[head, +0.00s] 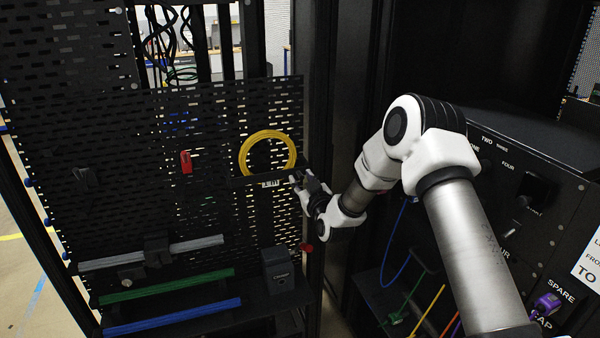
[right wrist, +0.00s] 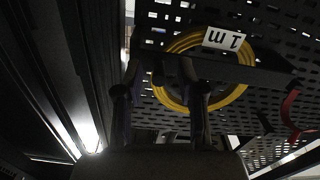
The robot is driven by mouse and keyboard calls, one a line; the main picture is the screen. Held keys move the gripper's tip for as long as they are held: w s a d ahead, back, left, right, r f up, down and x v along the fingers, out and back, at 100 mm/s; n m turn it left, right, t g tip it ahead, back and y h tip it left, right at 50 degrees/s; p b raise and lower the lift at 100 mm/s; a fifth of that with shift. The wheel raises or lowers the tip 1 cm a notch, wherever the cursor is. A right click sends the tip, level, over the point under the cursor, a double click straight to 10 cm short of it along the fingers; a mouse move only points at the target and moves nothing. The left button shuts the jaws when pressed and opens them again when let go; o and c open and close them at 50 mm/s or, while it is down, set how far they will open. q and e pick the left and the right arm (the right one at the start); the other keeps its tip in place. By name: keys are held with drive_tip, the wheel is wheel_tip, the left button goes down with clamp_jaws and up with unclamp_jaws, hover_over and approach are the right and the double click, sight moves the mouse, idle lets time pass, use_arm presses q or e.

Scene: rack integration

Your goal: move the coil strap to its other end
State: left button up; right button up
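A yellow coil (head: 267,135) hangs on the black perforated panel, above a dark bar (head: 258,181) with a small white label. In the right wrist view the yellow coil (right wrist: 180,101) shows upside down behind the dark bar (right wrist: 232,71), with a white "1 m" label (right wrist: 223,39). I cannot pick out a separate coil strap for certain; dark parts blend together. My right gripper (head: 298,178) is at the right end of the bar, just below and right of the coil. Its two dark fingers (right wrist: 158,78) stand apart, with nothing clearly held between them. My left gripper is out of view.
A red piece (head: 186,162) hangs on the panel left of the coil. Below are grey (head: 150,254), green (head: 165,286) and blue (head: 172,317) bars and a dark box (head: 280,270). A dark post (head: 320,90) stands close right of my gripper.

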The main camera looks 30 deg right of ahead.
drive_tip(key=shift+w+d, duration=0.25)
drive_tip(key=shift+w, duration=0.35)
drive_tip(key=shift+s+a+r, duration=0.1)
drive_tip(key=shift+s+r, duration=0.15)
drive_tip(key=shift+r, duration=0.05)
drive_tip(key=shift+w+f, duration=0.1)
drive_tip(key=shift+f, duration=0.05)
clamp_jaws()
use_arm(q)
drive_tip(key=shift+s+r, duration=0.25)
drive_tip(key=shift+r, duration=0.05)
use_arm(e)
drive_tip(key=shift+a, duration=0.1)
